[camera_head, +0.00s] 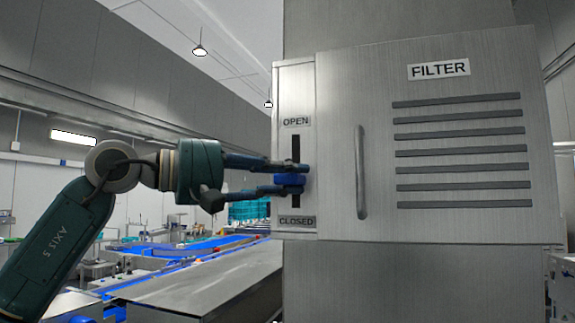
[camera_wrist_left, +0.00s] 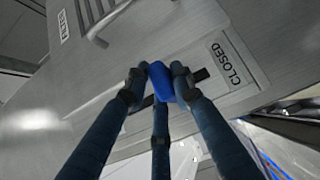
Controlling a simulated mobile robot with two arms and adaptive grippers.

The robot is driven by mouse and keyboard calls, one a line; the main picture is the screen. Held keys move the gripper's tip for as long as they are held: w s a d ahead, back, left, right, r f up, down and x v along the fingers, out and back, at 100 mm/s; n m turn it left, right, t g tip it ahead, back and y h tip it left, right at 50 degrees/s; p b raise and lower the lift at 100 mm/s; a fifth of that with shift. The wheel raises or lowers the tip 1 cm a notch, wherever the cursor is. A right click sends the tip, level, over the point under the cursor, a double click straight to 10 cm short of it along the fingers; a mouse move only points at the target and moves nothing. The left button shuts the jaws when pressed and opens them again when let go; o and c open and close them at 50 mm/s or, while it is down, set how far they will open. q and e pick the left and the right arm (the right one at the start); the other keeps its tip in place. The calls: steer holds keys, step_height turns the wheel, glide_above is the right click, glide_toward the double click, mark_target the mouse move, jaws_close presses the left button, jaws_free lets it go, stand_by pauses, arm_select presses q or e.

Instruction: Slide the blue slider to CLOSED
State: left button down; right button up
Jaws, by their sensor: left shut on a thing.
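The blue slider (camera_head: 290,180) sits in a dark vertical slot on the left panel of a steel cabinet. It is in the lower half of the slot, below the OPEN label (camera_head: 296,121) and a little above the CLOSED label (camera_head: 296,222). My left gripper (camera_head: 290,179) comes in from the left and is shut on the slider. In the left wrist view the blue slider (camera_wrist_left: 161,82) is between the fingertips, with a short dark piece of slot between it and the CLOSED label (camera_wrist_left: 225,65). My right gripper is not in view.
The steel filter cabinet (camera_head: 350,90) has a vertical door handle (camera_head: 361,172) right of the slot and several dark vents. A conveyor with a steel cover (camera_head: 205,285) and blue belts lies below and behind on the left.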

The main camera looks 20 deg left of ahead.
arm_select(q)
step_height(320, 180, down, 4)
steer(key=shift+d+r+b, duration=0.1)
steer(key=shift+b, duration=0.45)
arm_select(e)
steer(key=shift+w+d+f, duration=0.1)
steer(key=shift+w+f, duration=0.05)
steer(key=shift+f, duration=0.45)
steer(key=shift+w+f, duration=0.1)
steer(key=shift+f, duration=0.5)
arm_select(q)
steer(key=c, duration=1.7)
jaws_free()
steer(key=shift+s, duration=0.1)
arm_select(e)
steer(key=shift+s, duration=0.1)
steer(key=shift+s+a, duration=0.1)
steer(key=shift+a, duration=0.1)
